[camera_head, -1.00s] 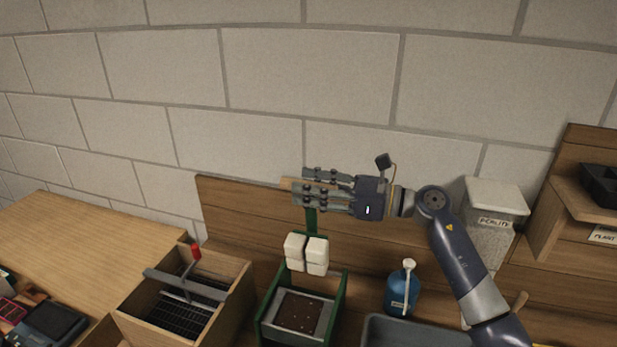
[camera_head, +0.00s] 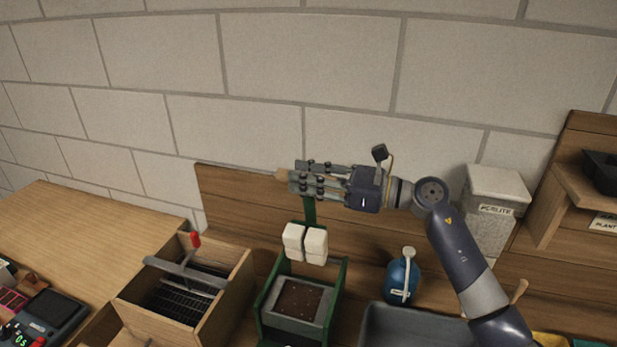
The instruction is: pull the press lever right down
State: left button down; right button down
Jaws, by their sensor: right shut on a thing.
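The press is a green frame (camera_head: 338,290) with a tray of dark soil (camera_head: 299,299) at its base. White blocks (camera_head: 305,243) hang above the soil, clear of it. The green lever (camera_head: 309,211) rises behind the blocks. Its wooden handle (camera_head: 282,175) lies crosswise at the top and sticks out left of the fingers. My right gripper (camera_head: 306,180) comes in from the right and is shut on this handle, with the fingers hiding most of it. My left gripper is not in view.
Left of the press stands a wooden box (camera_head: 237,283) with a dark grid, a grey bar and a red knob (camera_head: 195,240). To the right are a blue bottle (camera_head: 402,279), a grey tub (camera_head: 400,322) and a perlite bin (camera_head: 497,205). A wooden backboard stands close behind.

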jog(key=s+a+f+n+b, duration=0.3)
jog(key=s+f+b, duration=0.1)
jog(key=s+b, duration=0.2)
jog(key=s+a+f+n+b, duration=0.2)
jog(key=s+f+n+b, duration=0.1)
jog(key=s+b, duration=0.4)
jog(key=shift+s+a+f, duration=0.4)
jog(key=shift+s+f, duration=0.05)
jog(key=shift+f, duration=0.25)
jog(key=c, duration=1.4)
grip_release()
jog(key=shift+n, duration=0.3)
jog(key=shift+r, duration=0.1)
jog(key=shift+d, duration=0.15)
jog(key=v, duration=1.2)
